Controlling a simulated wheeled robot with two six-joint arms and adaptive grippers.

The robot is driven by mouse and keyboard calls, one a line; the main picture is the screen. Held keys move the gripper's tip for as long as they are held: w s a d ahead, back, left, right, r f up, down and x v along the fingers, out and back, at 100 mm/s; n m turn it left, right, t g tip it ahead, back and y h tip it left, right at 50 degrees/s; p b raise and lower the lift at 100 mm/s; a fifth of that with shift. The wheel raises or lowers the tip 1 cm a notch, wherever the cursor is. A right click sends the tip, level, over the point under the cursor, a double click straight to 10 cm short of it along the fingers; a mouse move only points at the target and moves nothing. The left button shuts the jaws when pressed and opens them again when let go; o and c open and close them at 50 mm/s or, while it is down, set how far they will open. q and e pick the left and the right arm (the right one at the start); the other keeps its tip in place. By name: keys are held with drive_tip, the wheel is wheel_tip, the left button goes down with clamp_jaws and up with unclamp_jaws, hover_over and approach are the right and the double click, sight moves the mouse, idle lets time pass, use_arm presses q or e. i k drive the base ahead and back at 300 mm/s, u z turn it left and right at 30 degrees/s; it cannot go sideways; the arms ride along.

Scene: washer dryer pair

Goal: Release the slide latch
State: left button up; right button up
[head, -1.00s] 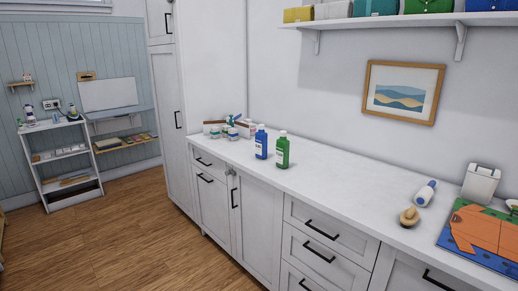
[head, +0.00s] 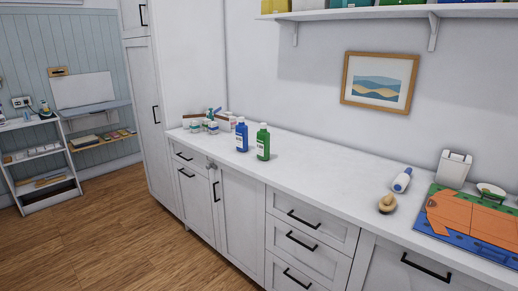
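A small grey fitting (head: 211,165), which may be the slide latch, sits at the top of the white lower cabinet, near the seam between two doors. It is too small to tell whether it is latched. The left cabinet door (head: 194,205) and the right cabinet door (head: 242,220) have black bar handles and look shut. Neither of my grippers is in view.
On the white counter (head: 320,170) stand a blue bottle (head: 241,137), a green bottle (head: 263,144) and several small jars. Wooden floor (head: 110,235) is clear at left.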

sight(208, 167)
drive_tip(key=u, duration=0.5)
drive_tip(key=i, duration=1.85)
drive_tip(key=z, duration=1.1)
drive_tip(key=i, duration=0.35)
drive_tip(key=z, duration=0.35)
